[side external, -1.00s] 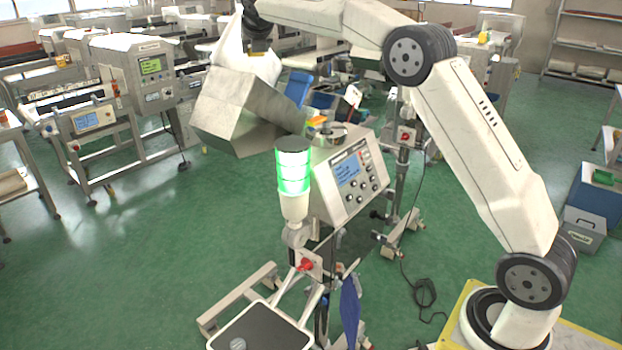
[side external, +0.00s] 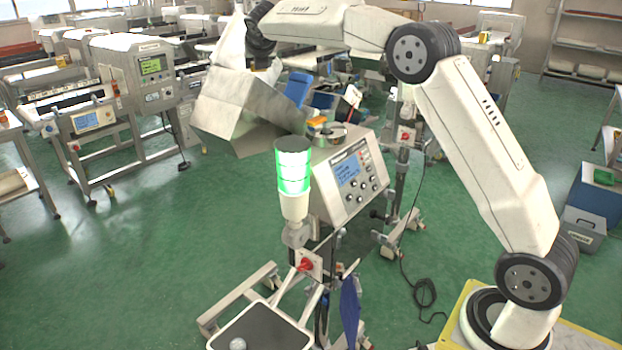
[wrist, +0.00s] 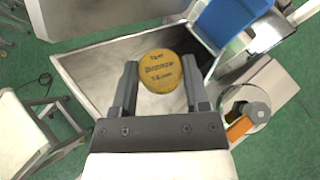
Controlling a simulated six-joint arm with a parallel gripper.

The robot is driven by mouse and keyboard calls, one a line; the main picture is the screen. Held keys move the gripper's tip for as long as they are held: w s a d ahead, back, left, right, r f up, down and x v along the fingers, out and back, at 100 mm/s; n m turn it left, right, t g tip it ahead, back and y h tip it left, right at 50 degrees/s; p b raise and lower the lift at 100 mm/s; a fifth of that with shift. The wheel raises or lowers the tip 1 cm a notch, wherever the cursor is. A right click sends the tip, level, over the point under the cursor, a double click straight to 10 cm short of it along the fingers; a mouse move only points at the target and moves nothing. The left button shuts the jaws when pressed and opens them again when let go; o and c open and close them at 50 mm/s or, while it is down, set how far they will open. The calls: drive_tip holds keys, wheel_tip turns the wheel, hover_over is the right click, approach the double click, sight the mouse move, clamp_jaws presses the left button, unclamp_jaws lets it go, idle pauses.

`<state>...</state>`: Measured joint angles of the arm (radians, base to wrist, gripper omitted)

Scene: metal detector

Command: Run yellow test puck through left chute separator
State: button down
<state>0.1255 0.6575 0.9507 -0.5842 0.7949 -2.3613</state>
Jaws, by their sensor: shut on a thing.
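The yellow test puck (wrist: 160,72), with dark lettering on its face, is between the fingertips of my gripper (wrist: 158,82) in the wrist view. My gripper is shut on it. Beyond the puck is the open metal hopper (wrist: 98,72), and the puck appears over its opening. The height between them is hard to tell. In the side view the hopper (side external: 245,108) stands behind the green-lit signal lamp (side external: 293,170), and the puck and fingertips do not show. A control box with a screen (side external: 347,178) is to the right of the lamp. The chutes cannot be made out clearly.
A blue bin (wrist: 226,20) and a round metal part with an orange piece (wrist: 240,128) lie to the right of the hopper in the wrist view. A black-topped tray (side external: 265,328) is at the front. Other machines (side external: 140,75) stand at the left.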

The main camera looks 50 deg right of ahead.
unclamp_jaws()
drive_tip(key=shift+s, duration=0.1)
idle(0.3)
drive_tip(key=shift+v, duration=3.8)
